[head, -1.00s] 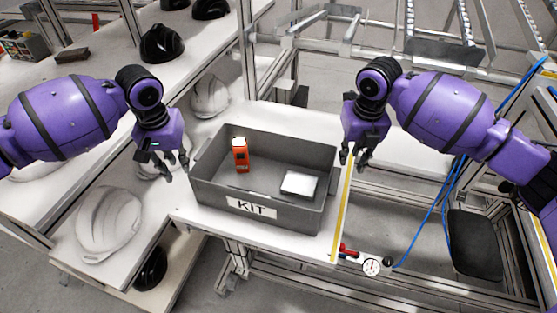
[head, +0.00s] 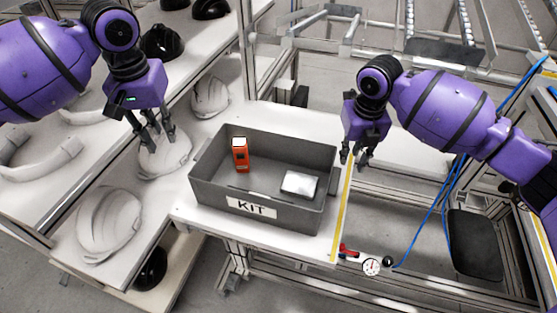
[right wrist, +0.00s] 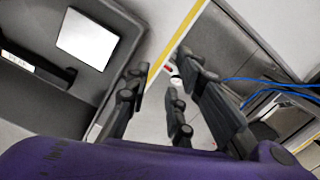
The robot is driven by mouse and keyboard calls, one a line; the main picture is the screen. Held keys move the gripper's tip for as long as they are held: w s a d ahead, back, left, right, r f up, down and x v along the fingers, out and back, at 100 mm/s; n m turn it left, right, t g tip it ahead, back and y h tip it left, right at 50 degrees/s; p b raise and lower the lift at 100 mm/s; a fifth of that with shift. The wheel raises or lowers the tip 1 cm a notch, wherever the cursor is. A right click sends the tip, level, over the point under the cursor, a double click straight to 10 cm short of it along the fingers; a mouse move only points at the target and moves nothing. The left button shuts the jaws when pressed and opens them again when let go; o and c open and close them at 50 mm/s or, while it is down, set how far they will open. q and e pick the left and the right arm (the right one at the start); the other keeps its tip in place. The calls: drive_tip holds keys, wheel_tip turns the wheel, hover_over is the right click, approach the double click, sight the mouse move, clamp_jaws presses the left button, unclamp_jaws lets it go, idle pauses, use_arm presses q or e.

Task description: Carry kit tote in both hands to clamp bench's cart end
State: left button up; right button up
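The grey kit tote (head: 285,217), with a white KIT label on its front wall, stands upright on a white bench top (head: 190,208). Inside it are an orange-red box (head: 241,156) and a white flat block (head: 299,184). My left gripper (head: 160,143) is open and empty, left of the tote and apart from it, above a white helmet shell. My right gripper (head: 354,159) is open just beyond the tote's right wall, near the yellow edge strip. In the right wrist view its spread fingers (right wrist: 158,105) show beside the tote wall; contact cannot be told.
White helmet shells (head: 108,224) lie on the left surfaces, and black ones (head: 162,43) stand farther back. A red-handled part and a round gauge (head: 371,267) sit below the bench's right corner. Blue cables (head: 437,205) and metal frames are at the right.

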wheel_tip(320, 180, up, 12)
drive_tip(key=s, duration=0.1)
drive_tip(key=shift+f, duration=0.15)
drive_tip(key=shift+s+f, duration=0.1)
drive_tip(key=shift+s, duration=0.05)
idle(0.4)
